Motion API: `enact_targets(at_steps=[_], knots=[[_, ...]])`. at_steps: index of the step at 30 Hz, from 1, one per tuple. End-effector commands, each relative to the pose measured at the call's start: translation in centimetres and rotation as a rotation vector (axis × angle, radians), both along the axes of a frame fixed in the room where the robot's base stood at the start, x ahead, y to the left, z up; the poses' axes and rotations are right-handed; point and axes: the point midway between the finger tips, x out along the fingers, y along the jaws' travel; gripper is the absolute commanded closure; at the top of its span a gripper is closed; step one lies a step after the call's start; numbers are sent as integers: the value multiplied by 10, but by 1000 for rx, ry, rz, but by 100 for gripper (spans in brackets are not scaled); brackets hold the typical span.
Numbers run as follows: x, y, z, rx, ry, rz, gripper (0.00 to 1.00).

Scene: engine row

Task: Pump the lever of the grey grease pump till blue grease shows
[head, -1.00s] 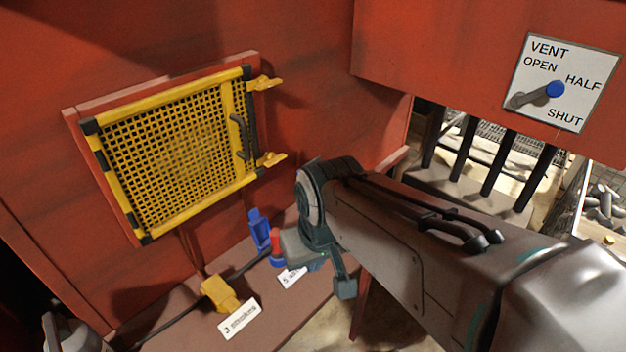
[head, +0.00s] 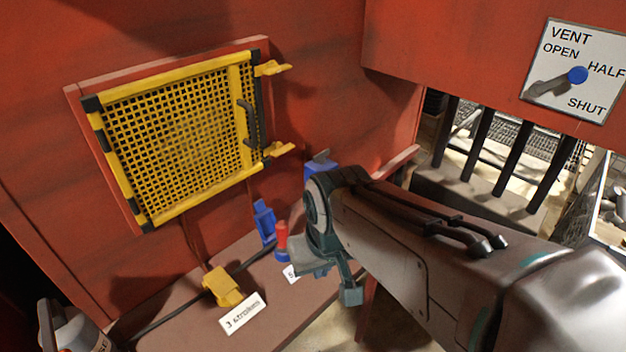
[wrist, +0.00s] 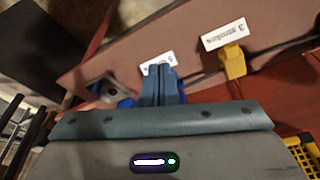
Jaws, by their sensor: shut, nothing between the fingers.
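A grey body with a handle-like bar (head: 75,328) shows at the lower left of the head view, cut by the frame edge. Part of its lettering shows, and I cannot tell for sure that it is the grease pump. I see no blue grease on it. My gripper (wrist: 160,75) has its teal fingers together and empty in the wrist view, above the brown shelf by the "5" label (wrist: 158,64). In the head view my gripper hides part of that label.
The brown shelf (head: 185,325) carries a yellow fitting (head: 222,287) with a "3 strokes" label (head: 243,314), a blue fitting (head: 264,222) and a red-topped piece (head: 282,236). A blue part (head: 318,166) stands behind my gripper. A yellow mesh guard (head: 175,140) hangs above.

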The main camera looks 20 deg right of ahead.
Motion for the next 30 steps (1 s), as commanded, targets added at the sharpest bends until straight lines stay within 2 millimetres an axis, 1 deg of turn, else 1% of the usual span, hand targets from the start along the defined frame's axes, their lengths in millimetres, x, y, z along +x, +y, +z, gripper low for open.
enact_targets(at_steps=[1,9,13,21,24,26,28,30], knots=[[0,0,-9,0,-3,0,100],[-1,0,-34,0,-2,0,100],[-1,0,-42,0,-1,0,100],[0,0,-42,0,-2,0,100],[-1,2,-38,0,-10,1,100],[-2,7,-36,-1,-12,3,100],[-3,16,-32,0,-12,5,100],[-6,30,-29,-1,-12,9,100]])
